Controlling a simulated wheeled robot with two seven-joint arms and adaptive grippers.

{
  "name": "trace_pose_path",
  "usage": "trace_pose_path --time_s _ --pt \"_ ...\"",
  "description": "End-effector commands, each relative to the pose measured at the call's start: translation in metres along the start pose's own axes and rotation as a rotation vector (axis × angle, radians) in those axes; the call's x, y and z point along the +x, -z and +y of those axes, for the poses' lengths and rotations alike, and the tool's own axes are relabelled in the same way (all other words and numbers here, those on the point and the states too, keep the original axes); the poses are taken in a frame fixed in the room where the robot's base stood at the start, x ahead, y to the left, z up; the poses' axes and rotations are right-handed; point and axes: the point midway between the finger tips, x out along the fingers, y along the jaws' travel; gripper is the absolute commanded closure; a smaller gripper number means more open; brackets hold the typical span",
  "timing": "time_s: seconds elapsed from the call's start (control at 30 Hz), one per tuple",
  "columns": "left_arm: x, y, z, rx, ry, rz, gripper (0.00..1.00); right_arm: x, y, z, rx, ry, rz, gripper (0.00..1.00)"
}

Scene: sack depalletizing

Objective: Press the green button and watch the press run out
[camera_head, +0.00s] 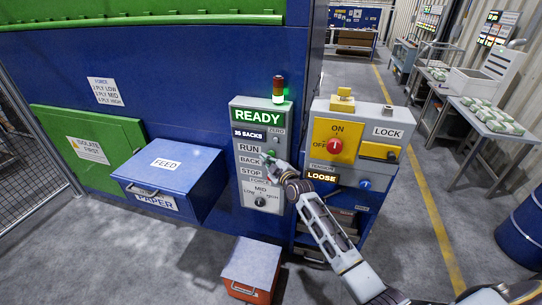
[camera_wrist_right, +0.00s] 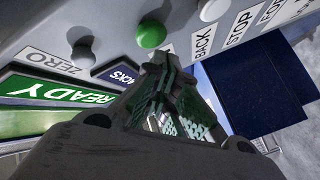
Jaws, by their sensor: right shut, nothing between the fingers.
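The grey control panel (camera_head: 260,216) stands on the blue press front. Its green screen (camera_head: 258,116) reads READY, and the line below reads 25 SACKS. My right gripper (camera_head: 268,160) is shut and empty at the RUN and BACK rows, largely covering the buttons there. In the right wrist view the green button (camera_wrist_right: 151,34) shows just beyond the shut fingertips (camera_wrist_right: 163,60); I cannot tell whether they touch it. A white button (camera_wrist_right: 213,9) is beside it. The signal lamp (camera_head: 278,90) on the panel glows green at its base. My left gripper is not in view.
A cabinet (camera_head: 383,130) with a red ON/OFF switch and a LOOSE display stands right of the panel. A blue FEED box (camera_head: 172,178) stands to the left, and a grey-topped orange box (camera_head: 252,264) on the floor below.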

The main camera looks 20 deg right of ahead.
Motion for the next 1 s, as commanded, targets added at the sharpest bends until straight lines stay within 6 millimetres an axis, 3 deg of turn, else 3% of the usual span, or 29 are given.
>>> trace_pose_path --time_s 1.0 --pt "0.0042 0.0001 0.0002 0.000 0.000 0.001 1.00 0.0059 -0.0041 0.0047 0.000 0.000 0.000 1.00"
